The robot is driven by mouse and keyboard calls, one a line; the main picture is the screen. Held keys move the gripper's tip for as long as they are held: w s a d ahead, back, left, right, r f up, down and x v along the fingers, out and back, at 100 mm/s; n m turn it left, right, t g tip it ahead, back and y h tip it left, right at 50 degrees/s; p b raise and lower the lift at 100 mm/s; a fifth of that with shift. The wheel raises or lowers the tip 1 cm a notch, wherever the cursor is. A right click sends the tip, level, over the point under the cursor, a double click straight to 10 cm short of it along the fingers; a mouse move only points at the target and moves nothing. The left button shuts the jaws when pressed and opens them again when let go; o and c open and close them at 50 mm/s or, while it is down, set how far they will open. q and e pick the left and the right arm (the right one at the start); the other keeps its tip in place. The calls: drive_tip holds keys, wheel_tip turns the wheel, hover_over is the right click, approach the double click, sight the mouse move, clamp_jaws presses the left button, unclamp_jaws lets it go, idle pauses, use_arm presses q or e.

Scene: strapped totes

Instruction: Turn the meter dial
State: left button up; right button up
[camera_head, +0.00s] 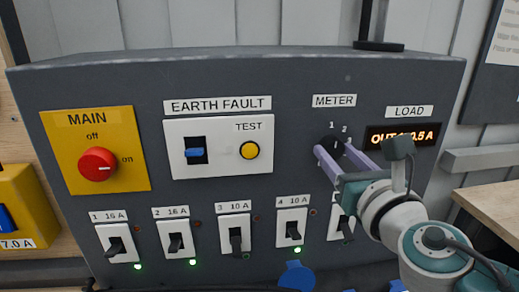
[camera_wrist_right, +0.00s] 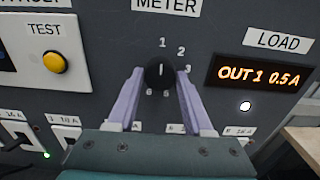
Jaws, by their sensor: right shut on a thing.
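The meter dial (camera_head: 331,146) is a small black knob below the METER label on the dark grey panel. In the right wrist view the dial (camera_wrist_right: 160,74) has a light pointer mark upright, toward the 1; numbers ring it. My right gripper (camera_head: 338,155) has its purple fingers on both sides of the dial, shut on it; the right wrist view shows the fingers (camera_wrist_right: 160,85) flanking the knob. The load display (camera_wrist_right: 258,73) reads OUT 1 0.5 A in orange; in the head view the display (camera_head: 403,134) is partly hidden by my wrist. My left gripper is not in view.
A red main knob (camera_head: 97,164) sits on a yellow plate at left. A yellow TEST button (camera_head: 249,150) and a blue switch (camera_head: 194,153) are left of the dial. Several black breaker switches line the bottom, one partly behind my right gripper. A wooden surface (camera_head: 490,207) is at right.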

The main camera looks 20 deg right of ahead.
clamp_jaws()
drive_tip(key=m+b, duration=0.2)
drive_tip(key=m, duration=0.3)
drive_tip(key=shift+f, duration=0.1)
drive_tip(key=m+b, duration=0.1)
drive_tip(key=m, duration=0.1)
drive_tip(key=shift+m, duration=0.4)
drive_tip(key=m+b, duration=0.1)
drive_tip(key=m, duration=0.2)
drive_tip(key=shift+m+b, duration=0.3)
drive_tip(key=m, duration=0.2)
drive_tip(key=shift+m, duration=0.4)
drive_tip(key=m+b, duration=0.1)
drive_tip(key=m, duration=0.2)
drive_tip(key=shift+m, duration=0.3)
drive_tip(key=m, duration=0.4)
drive_tip(key=shift+m, duration=0.9)
